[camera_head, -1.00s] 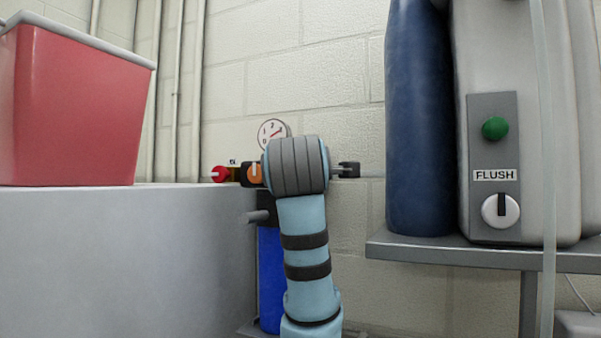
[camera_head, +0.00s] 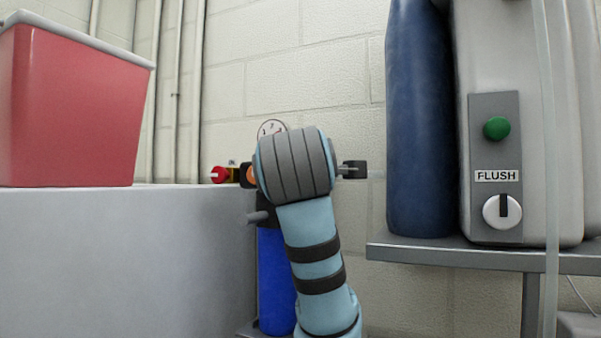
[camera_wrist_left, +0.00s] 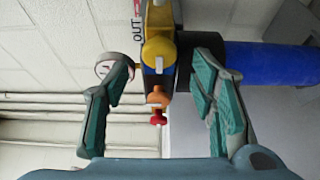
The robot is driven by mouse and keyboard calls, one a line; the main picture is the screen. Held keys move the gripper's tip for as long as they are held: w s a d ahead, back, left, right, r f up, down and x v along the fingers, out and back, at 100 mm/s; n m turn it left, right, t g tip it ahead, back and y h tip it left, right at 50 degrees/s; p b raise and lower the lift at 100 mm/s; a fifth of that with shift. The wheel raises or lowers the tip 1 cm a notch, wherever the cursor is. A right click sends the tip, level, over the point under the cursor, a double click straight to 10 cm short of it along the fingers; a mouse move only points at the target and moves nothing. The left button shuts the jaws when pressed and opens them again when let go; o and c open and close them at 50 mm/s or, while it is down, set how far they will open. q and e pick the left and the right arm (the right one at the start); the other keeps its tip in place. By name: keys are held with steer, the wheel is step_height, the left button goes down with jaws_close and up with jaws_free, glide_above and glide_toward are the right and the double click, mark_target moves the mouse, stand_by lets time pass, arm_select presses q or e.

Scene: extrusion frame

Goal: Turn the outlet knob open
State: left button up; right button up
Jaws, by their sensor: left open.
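In the left wrist view, a yellow knob (camera_wrist_left: 159,53) with a pale bar sits beside the label "OUT" (camera_wrist_left: 138,27). An orange knob (camera_wrist_left: 158,97) and a red knob (camera_wrist_left: 158,118) follow in line below it. My left gripper (camera_wrist_left: 162,64) is open, its green-padded fingers on either side of the yellow knob, with nothing visibly clamped. In the head view, my left arm hides the yellow knob and the gripper. The red knob (camera_head: 218,174) shows there at the left, and the orange knob (camera_head: 250,174) is partly covered. My right gripper is not in view.
A round gauge (camera_head: 270,128) and a blue cylinder (camera_head: 275,280) sit by the knobs; the gauge (camera_wrist_left: 104,68) is behind the left finger in the wrist view. A red bin (camera_head: 75,105) stands left. A dark blue cylinder (camera_head: 420,120) and the FLUSH unit (camera_head: 494,240) stand on the right shelf.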

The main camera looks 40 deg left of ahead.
arm_select(q)
steer(key=v, duration=0.7)
steer(key=shift+s+d, duration=0.15)
steer(key=shift+d, duration=0.15)
